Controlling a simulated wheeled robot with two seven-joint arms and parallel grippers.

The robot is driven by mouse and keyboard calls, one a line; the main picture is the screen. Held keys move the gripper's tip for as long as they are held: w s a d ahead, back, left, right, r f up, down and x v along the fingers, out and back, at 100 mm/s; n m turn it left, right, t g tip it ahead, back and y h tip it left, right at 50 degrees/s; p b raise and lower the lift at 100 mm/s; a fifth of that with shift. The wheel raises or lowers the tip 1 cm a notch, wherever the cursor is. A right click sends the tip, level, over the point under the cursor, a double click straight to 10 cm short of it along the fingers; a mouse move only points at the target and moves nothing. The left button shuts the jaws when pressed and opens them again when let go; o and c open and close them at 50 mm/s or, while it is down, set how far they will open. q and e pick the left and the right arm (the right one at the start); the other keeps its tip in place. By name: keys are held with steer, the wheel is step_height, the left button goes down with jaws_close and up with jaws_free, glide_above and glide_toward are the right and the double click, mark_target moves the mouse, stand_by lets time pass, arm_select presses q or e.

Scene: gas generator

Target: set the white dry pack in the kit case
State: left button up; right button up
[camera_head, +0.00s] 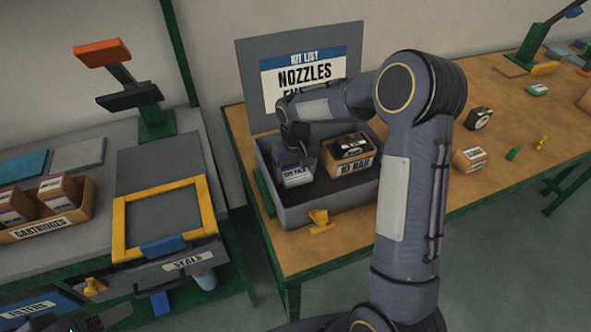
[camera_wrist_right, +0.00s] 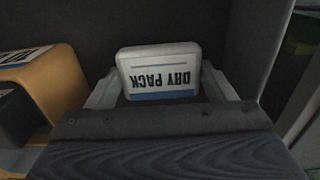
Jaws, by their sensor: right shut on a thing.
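The white dry pack (camera_head: 297,177) is inside the grey kit case (camera_head: 315,208), in its left part, in the head view. It also shows in the right wrist view (camera_wrist_right: 159,72), with its label upside down and a blue stripe. My right gripper (camera_head: 303,160) reaches down into the case and is shut on the dry pack, one finger at each side of it. Whether the pack touches the case floor cannot be told. The case lid stands open behind, with a kit list sign (camera_head: 303,78).
An ID bag box (camera_head: 350,165) sits in the case to the right of the pack. A yellow latch (camera_head: 320,221) is on the case front. Small items, including a tan box (camera_head: 469,160), lie on the wooden table (camera_head: 440,212). A cartridges tray (camera_head: 50,228) and sealer (camera_head: 118,228) stand at left.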

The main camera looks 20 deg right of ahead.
steer(key=shift+f, duration=0.2)
steer(key=o, duration=1)
steer(key=shift+r, duration=0.1)
